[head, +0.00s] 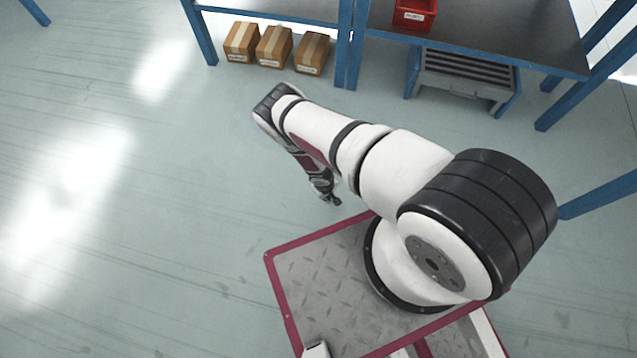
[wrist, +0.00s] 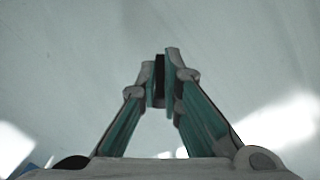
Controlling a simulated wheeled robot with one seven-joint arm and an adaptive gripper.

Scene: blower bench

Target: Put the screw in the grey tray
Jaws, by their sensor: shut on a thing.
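In the head view my gripper (head: 335,201) hangs low over the open floor, just beyond the edge of my base. In the wrist view my gripper (wrist: 162,78) is shut on a small dark piece, the screw (wrist: 160,69), held between the fingertips. Only a dark strip of it shows, so its head and thread cannot be told. The grey tray is not seen in either view.
A red bin (head: 414,14) stands on a dark bench top (head: 490,35) with blue legs. A grey step (head: 465,75) is under that bench. Several cardboard boxes (head: 274,46) sit on the floor under the neighbouring bench. The floor (head: 130,220) at left is clear.

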